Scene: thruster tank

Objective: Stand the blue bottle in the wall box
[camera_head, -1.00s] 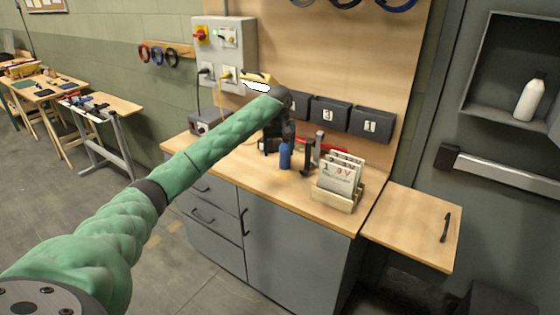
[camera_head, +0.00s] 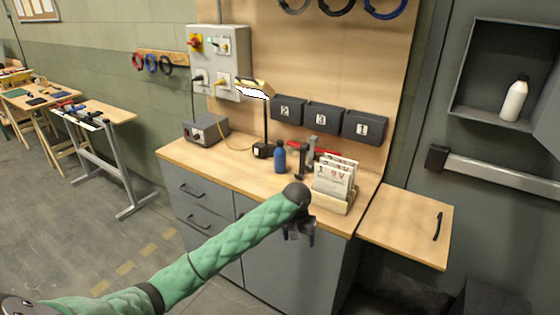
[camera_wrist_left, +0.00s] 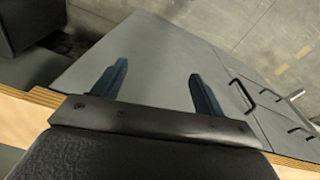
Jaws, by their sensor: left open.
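The blue bottle (camera_head: 280,158) stands upright on the workbench, with its dark cap on top, just right of the lamp base. The wall box (camera_head: 484,118) is an open grey box set in the wall at the far right, and a white bottle stands in it. My left gripper (camera_head: 298,236) is open and empty in front of the bench's front edge, below and apart from the blue bottle. In the left wrist view its two fingers (camera_wrist_left: 155,85) are spread, with only the grey cabinet front and floor beyond. My right gripper is not in view.
The white bottle (camera_head: 514,99) takes the right part of the wall box. A card rack (camera_head: 334,199) and dark upright tools (camera_head: 306,155) stand right of the blue bottle. A lamp (camera_head: 264,150) is to its left. A side leaf (camera_head: 405,226) with a handle adjoins the bench.

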